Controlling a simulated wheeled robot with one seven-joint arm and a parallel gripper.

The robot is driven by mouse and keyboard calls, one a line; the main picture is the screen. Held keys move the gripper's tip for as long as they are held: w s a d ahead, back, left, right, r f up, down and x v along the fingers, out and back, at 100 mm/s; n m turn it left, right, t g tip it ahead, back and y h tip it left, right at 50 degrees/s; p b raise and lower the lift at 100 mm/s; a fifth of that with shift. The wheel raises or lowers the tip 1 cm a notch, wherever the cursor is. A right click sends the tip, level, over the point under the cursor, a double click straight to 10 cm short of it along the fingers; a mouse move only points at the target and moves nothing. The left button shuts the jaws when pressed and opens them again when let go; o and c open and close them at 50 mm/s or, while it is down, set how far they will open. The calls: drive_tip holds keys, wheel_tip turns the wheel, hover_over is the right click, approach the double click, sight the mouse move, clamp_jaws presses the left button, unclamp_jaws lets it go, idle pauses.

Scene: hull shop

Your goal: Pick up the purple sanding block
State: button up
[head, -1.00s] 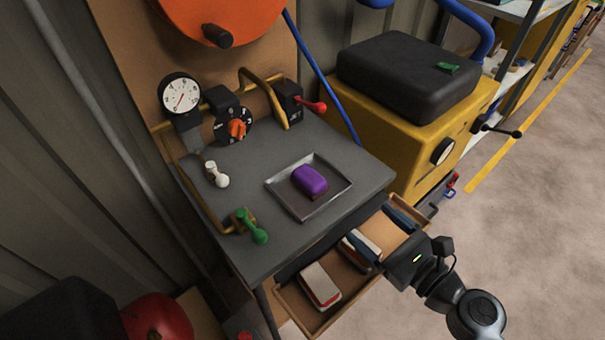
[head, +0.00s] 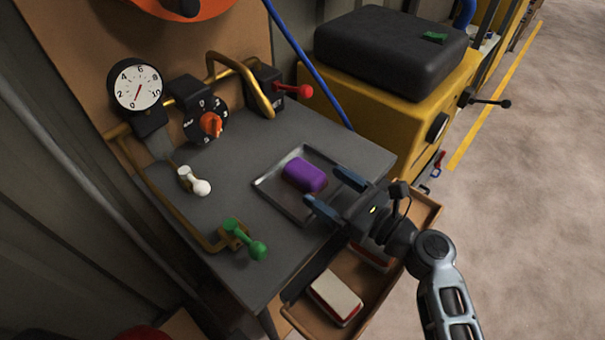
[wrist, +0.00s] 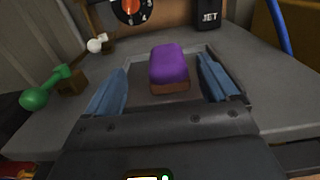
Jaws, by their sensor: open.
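The purple sanding block (head: 305,173) lies on a shallow grey metal tray (head: 270,184) on the dark bench top. My gripper (head: 335,191) is open at the tray's near right side, its two blue fingers pointing toward the block. In the wrist view the block (wrist: 170,68) shows ahead, between and slightly beyond the fingertips of my gripper (wrist: 166,82). Its top is purple and its lower layer brown. The fingers do not appear to touch it.
An open drawer (head: 299,303) with sanding blocks juts out below my gripper. A green lever (head: 246,240) and a white lever (head: 194,182) stand left of the tray. A dial gauge (head: 138,86) and an orange knob (head: 211,124) are behind. A yellow cabinet (head: 385,125) stands to the right.

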sight(314, 175)
drive_tip(key=x, duration=0.5)
drive_tip(key=shift+w+d, duration=0.2)
drive_tip(key=shift+w, duration=0.1)
drive_tip(key=c, duration=1.2)
drive_tip(key=shift+r, duration=0.1)
